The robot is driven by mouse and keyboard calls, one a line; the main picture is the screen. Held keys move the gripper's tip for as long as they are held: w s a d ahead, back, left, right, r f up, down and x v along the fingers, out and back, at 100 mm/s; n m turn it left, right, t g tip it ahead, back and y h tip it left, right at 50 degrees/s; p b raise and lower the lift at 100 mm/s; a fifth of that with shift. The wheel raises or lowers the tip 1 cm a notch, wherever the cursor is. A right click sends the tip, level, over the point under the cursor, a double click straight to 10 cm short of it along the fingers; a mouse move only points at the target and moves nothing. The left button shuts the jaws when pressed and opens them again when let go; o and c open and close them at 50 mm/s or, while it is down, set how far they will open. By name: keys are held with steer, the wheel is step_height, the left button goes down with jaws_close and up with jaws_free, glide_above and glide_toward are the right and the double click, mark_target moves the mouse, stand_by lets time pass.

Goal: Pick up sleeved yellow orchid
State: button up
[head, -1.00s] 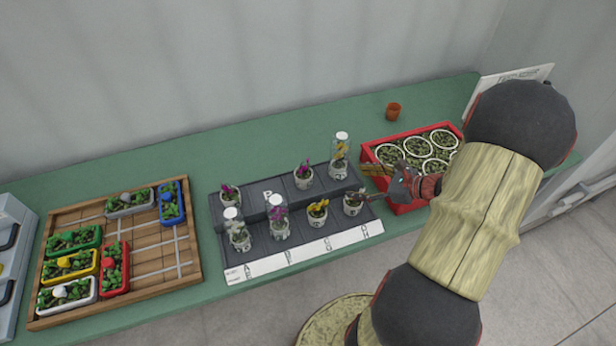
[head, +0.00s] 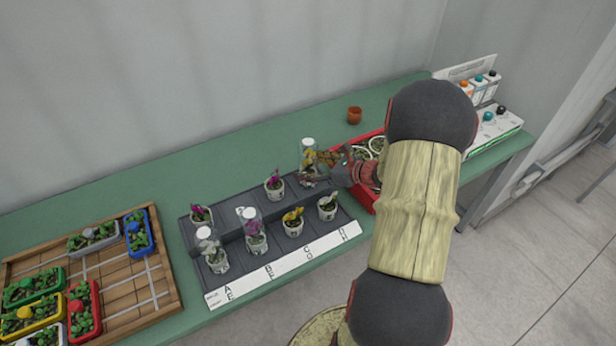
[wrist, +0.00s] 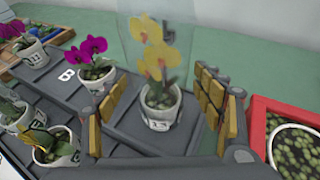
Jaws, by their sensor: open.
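The sleeved yellow orchid (wrist: 158,62) has yellow blooms inside a clear sleeve and stands upright in a pale pot. In the head view it is at the back right of the dark stepped stand (head: 232,225), where its sleeve (head: 308,143) has a white top. My gripper (wrist: 160,85) is open, with one padded finger on each side of the orchid in the wrist view. In the head view my gripper (head: 319,168) is at the orchid from the right and partly covers it. No contact shows, and I cannot tell how deep the pot lies between the fingers.
A red crate (wrist: 257,128) of potted plants is close on the right. A purple orchid (head: 274,182) stands left of the yellow one; other orchids, some sleeved, fill the stand. An orange pot (head: 354,115) stands behind. The green bench is clear behind the stand.

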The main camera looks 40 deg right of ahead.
steer(key=shift+w, duration=0.2)
steer(key=shift+c, duration=0.9)
steer(key=c, duration=1.1)
steer(key=shift+c, duration=0.6)
